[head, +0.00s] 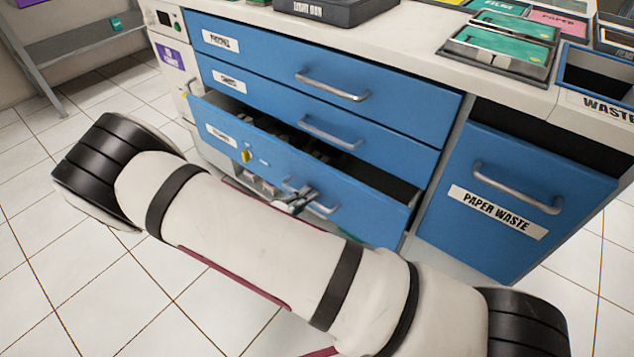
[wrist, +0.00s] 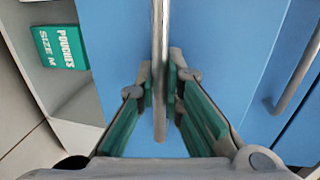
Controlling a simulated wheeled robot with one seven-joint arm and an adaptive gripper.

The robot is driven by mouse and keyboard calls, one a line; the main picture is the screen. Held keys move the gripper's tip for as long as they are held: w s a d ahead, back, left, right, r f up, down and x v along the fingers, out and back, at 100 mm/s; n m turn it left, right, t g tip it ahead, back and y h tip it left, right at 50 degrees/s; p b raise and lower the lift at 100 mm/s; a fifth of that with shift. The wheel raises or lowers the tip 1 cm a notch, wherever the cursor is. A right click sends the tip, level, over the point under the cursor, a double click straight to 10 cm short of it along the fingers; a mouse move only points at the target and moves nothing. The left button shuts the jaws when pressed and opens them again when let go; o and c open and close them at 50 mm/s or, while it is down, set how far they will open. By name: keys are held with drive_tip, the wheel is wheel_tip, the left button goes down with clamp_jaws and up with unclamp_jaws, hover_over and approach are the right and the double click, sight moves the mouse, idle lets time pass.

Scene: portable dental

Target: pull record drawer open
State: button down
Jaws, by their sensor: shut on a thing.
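The record drawer (head: 360,198) is the lowest of the three blue drawers in the head view. It is partly open, with a dark gap showing its inside behind the front. A yellow key or tag (head: 246,156) sits on its front. My gripper (head: 300,200) is at this drawer's handle (head: 322,208), mostly behind my arm. In the wrist view my gripper (wrist: 161,90) is shut on the metal handle bar (wrist: 160,60), with a green-padded finger on each side. The drawer's label is too small to read surely.
Two shut blue drawers (head: 270,65) are above it. A paper waste bin front (head: 530,185) is to the right. The counter (head: 400,40) holds trays. A pouches box (wrist: 62,55) stands on a shelf at the left of the wrist view. Tiled floor (head: 60,260) is clear at the left.

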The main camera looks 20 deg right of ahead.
drive_tip(key=f+p+v, duration=0.1)
drive_tip(key=f+v, duration=0.1)
drive_tip(key=v, duration=0.9)
drive_tip(key=f+p+v, duration=0.1)
drive_tip(key=f+v, duration=0.1)
drive_tip(key=v, duration=1)
drive_tip(key=shift+s+a+f, duration=0.35)
drive_tip(key=shift+f, duration=0.15)
drive_tip(key=c, duration=1.7)
unclamp_jaws()
drive_tip(key=shift+w, duration=0.1)
drive_tip(key=v, duration=1.2)
drive_tip(key=shift+a, duration=0.1)
drive_tip(key=shift+r, duration=0.1)
